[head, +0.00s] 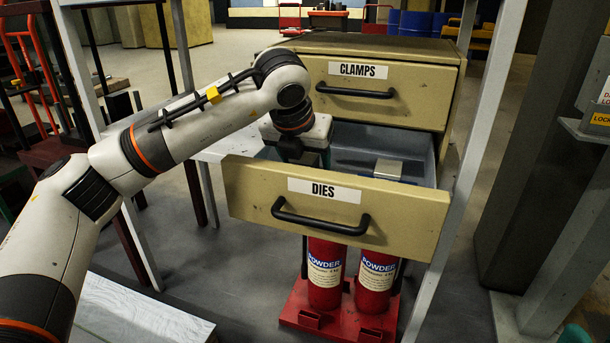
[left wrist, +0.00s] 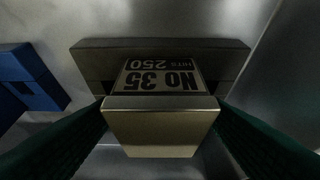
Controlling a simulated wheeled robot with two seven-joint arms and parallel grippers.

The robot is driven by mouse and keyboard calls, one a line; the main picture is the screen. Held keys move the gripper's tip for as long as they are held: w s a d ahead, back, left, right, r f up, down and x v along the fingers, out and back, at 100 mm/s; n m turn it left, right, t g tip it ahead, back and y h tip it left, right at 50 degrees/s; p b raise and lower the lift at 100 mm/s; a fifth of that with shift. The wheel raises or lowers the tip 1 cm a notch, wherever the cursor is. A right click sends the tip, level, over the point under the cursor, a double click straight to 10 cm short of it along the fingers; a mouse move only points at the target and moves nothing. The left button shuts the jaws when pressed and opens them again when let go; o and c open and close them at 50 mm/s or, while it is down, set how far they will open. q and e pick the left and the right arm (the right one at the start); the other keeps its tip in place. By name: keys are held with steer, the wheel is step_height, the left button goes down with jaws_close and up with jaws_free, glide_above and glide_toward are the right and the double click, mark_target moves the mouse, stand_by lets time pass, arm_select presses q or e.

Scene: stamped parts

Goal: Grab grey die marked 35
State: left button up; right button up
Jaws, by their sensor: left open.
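The grey die marked "No 35" (left wrist: 162,78) is in the left wrist view, its lettering upside down. It has a wide base and a narrower block that rises toward the camera. My left gripper (head: 304,152) reaches down into the open drawer labelled DIES (head: 335,205). Its green fingers are open, one on each side of the die's narrower block. I cannot tell whether they touch it. In the head view this die is hidden behind the drawer front and my gripper. My right gripper is not in view.
Another grey block (head: 388,169) lies toward the drawer's right; its marking is unreadable. A blue block (left wrist: 30,80) lies left of the die in the wrist view. The CLAMPS drawer (head: 385,92) above is shut. Red powder cylinders (head: 375,283) stand below.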

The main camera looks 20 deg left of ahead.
arm_select(q)
jaws_close()
steer(key=shift+r, duration=0.2)
stand_by(0.3)
steer(key=shift+r, duration=0.1)
